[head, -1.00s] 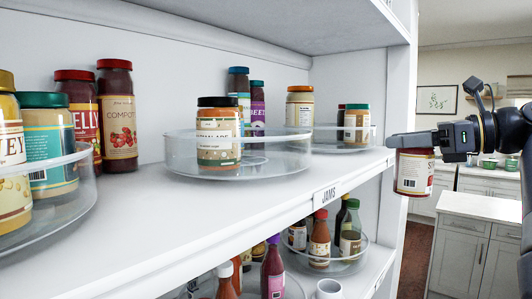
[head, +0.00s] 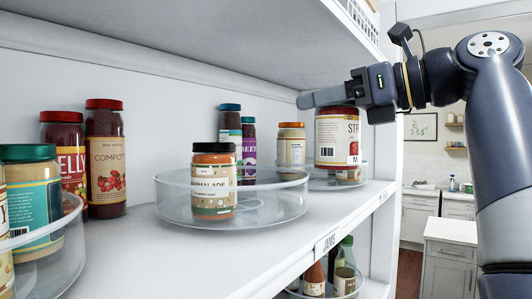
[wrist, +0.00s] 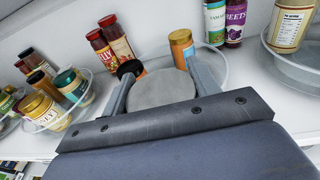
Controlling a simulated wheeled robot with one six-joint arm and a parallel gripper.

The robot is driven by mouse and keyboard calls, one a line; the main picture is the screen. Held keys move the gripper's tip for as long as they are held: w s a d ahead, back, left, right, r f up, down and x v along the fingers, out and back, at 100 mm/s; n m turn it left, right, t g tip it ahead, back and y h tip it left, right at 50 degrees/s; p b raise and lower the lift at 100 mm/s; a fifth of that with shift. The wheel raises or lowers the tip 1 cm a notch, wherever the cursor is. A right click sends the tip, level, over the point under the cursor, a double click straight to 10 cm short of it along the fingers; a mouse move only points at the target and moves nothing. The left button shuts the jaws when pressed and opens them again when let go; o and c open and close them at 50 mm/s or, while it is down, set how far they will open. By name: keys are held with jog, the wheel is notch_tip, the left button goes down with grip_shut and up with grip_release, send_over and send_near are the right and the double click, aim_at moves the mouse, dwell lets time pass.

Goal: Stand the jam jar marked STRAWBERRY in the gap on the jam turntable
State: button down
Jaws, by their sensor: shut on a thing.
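My gripper (head: 318,99) is shut around the top of a jar with a dark red lid and a cream label (head: 338,138). Only the letters "STR" show on it. The jar is upright and held above shelf height, to the right of the jam turntable in the head view. The clear turntable (head: 182,216) stands behind the JAMS tag (head: 326,243). A marmalade jar (head: 214,185) with a black lid stands at its front. In the wrist view my fingers (wrist: 158,88) flank a round grey top; the label is hidden there.
Dark-lidded jars, one marked BEETS (head: 248,145), stand behind the turntable. Another clear turntable (head: 366,171) is farther right, partly hidden by the held jar. A turntable at left (head: 60,245) holds jars, with red-lidded jars (head: 106,160) behind. The upper shelf (head: 250,25) hangs overhead.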

aim_at(334, 138)
jog(key=r+x, duration=0.2)
jog(key=x, duration=0.9)
notch_tip(334, 138, down, 7)
dwell(0.5)
jog(key=shift+s+f, duration=0.1)
jog(key=shift+f, duration=0.05)
jog(key=c, duration=0.7)
grip_release()
jog(key=v, duration=1.2)
jog(key=shift+d, duration=0.1)
